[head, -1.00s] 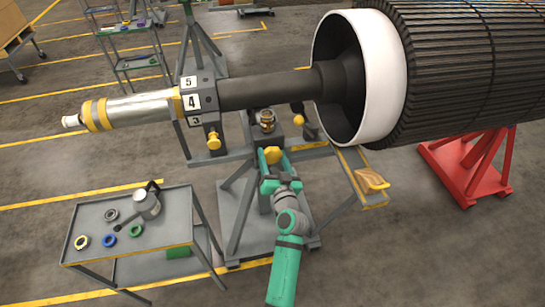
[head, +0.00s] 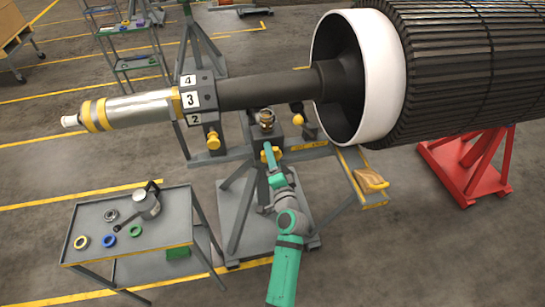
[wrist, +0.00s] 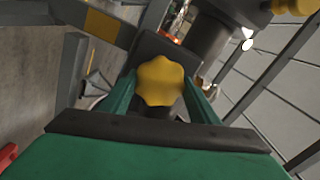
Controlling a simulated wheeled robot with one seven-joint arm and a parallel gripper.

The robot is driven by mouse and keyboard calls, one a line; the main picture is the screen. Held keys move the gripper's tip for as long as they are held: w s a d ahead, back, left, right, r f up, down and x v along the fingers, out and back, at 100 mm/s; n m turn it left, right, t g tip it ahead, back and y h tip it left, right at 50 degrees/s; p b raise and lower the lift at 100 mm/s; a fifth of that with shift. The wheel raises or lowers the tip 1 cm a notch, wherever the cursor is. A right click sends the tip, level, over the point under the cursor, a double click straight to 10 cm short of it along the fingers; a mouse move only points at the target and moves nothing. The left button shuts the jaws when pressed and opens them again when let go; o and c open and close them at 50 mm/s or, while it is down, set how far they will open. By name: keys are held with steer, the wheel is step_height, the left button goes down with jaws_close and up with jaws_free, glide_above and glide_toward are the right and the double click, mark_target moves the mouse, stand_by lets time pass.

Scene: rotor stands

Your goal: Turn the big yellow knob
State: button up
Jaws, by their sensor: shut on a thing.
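The big yellow knob (wrist: 160,81) is a lobed knob on a dark grey block of the rotor stand. In the wrist view it sits between the two green fingers of my gripper (wrist: 160,92), which is shut on it. In the head view the knob (head: 265,155) shows only in part beside my green gripper (head: 271,160). The numbered collar (head: 191,100) on the shaft shows 4, 3 and 2, with 3 in the middle.
A smaller yellow knob (head: 213,141) hangs below the collar. A grey cart (head: 100,254) with several rings and an oil can (head: 147,204) stands at left. A yellow-edged bracket (head: 352,163) is to the right. A red stand (head: 480,160) supports the rotor.

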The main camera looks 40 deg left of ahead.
steer(key=shift+f+m, duration=0.1)
steer(key=shift+m, duration=0.5)
steer(key=o, duration=1.1)
steer(key=shift+c, duration=0.2)
steer(key=shift+d, duration=0.1)
steer(key=v, duration=1)
steer(key=shift+s+d, duration=0.2)
steer(key=shift+s, duration=0.1)
